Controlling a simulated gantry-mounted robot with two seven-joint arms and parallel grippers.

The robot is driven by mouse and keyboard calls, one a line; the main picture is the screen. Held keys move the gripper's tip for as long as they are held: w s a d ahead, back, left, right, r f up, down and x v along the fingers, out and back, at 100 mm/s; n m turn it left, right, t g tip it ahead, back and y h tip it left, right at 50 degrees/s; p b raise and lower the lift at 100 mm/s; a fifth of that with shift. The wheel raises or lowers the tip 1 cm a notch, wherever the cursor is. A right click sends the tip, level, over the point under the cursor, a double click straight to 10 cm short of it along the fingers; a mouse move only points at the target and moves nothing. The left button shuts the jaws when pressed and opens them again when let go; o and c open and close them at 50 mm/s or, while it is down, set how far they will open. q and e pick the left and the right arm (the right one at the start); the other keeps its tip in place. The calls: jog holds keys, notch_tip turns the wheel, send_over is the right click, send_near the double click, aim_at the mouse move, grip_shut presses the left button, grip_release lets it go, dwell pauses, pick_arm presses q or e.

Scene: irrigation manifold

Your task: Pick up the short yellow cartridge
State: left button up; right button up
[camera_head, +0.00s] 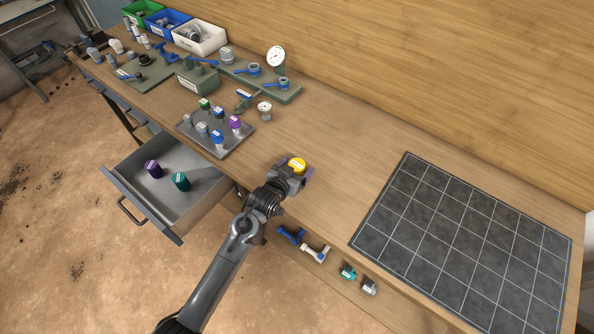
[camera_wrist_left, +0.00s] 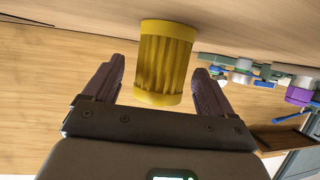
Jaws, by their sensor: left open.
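The short yellow cartridge (camera_head: 297,165) stands on the wooden bench, at my left gripper. In the left wrist view the yellow cartridge (camera_wrist_left: 165,62) is a ribbed cylinder with smooth end bands, lying between the two finger pads. My left gripper (camera_head: 294,172) is open, with one finger on each side of it. In the left wrist view a gap shows between the cartridge and each finger of the left gripper (camera_wrist_left: 160,88). My right gripper is in neither view.
A grey tray (camera_head: 226,147) with several capped cartridges is to the left. An open drawer (camera_head: 160,212) holds a purple and a teal cartridge. A dark gridded mat (camera_head: 470,240) is at the right, with bare bench between.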

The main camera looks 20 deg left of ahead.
pick_arm(q)
jog(key=shift+w+f, duration=0.15)
jog(key=shift+w, duration=0.1)
jog(key=c, duration=1.1)
